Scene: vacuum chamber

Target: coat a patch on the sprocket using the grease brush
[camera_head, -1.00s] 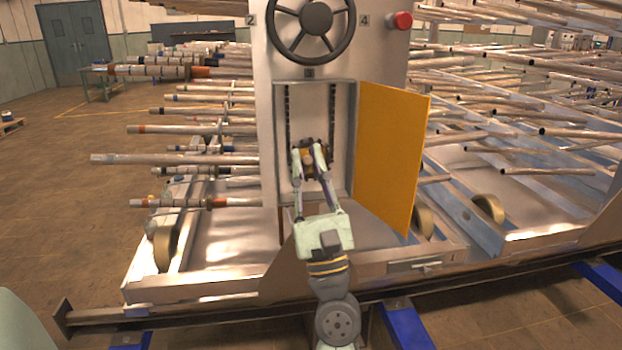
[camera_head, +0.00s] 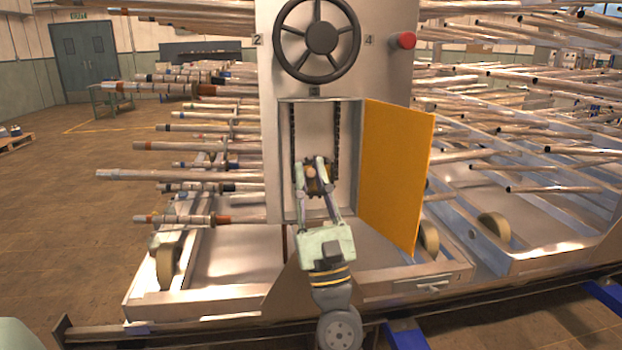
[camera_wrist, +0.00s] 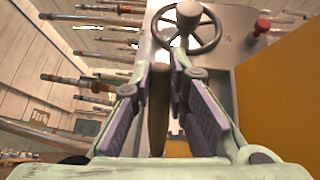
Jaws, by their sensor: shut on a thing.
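My gripper (camera_head: 313,164) reaches into the open upright recess of the machine. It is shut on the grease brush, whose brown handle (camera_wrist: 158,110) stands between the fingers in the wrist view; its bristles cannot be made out. In the head view a small tan part of the brush (camera_head: 311,173) shows between the fingers. The sprocket (camera_head: 326,181), dark with some yellow-brown, sits in the recess right behind the fingertips and is partly hidden by them. I cannot tell whether the brush touches it, and no grease patch can be made out.
The yellow door (camera_head: 396,175) stands open to the right of the recess (camera_head: 345,145). Dark chains (camera_head: 333,125) run upright inside it. A handwheel (camera_head: 318,72) and a red button (camera_head: 405,40) are above. Racks of pipes (camera_head: 180,176) stick out on both sides.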

